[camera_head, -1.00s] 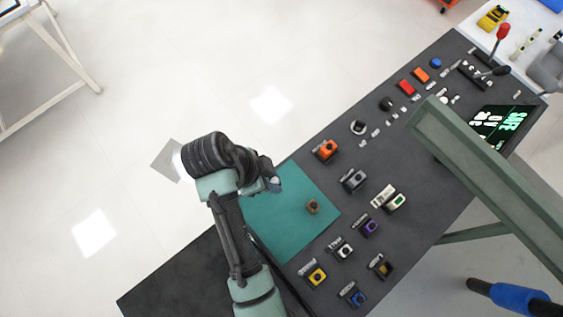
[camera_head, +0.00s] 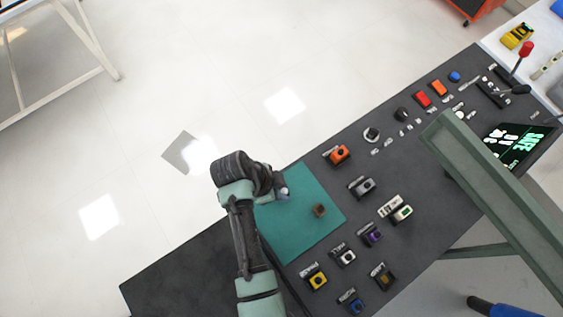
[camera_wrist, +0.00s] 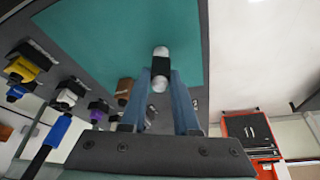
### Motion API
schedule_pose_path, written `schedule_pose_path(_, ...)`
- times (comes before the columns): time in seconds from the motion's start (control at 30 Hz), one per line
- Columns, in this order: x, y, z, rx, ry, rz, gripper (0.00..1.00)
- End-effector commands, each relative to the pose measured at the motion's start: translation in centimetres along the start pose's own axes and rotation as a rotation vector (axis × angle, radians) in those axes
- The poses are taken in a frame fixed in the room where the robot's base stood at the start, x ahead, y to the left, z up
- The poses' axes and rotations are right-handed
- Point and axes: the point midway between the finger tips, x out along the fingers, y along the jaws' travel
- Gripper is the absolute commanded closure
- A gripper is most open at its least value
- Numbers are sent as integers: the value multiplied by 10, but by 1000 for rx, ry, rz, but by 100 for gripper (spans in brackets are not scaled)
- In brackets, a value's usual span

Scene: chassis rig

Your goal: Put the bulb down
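In the head view, a small pale tip of the bulb (camera_head: 284,192) shows at the end of my gripper (camera_head: 279,190), over the upper left part of the teal mat (camera_head: 300,235). The mat also fills the background in the wrist view (camera_wrist: 110,35). I cannot tell whether the bulb touches the mat.
A small brown block (camera_head: 319,210) stands on the mat, right of my gripper. Several coloured connector blocks, such as an orange one (camera_head: 340,154), line the dark bench (camera_head: 400,150). A green beam (camera_head: 490,170) crosses above the bench at right. A lit screen (camera_head: 515,145) lies beyond.

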Motion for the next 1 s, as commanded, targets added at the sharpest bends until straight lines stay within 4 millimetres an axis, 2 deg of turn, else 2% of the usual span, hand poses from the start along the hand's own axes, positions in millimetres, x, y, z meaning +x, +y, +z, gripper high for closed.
schedule_pose_path(0.03, 0, 0, 0, 0, 0, 0, 62)
schedule_pose_path(0.13, 0, 0, 0, 0, 0, 0, 44)
schedule_pose_path(0.17, 0, 0, 0, 0, 0, 0, 41)
schedule_pose_path(0.43, -1, 0, 0, 0, 0, 0, 41)
schedule_pose_path(0.57, -8, -1, -1, 0, 0, -2, 41)
schedule_pose_path(0.67, -24, -1, -1, 0, 0, -4, 41)
schedule_pose_path(1.0, -95, -1, -1, -1, 0, -5, 41)
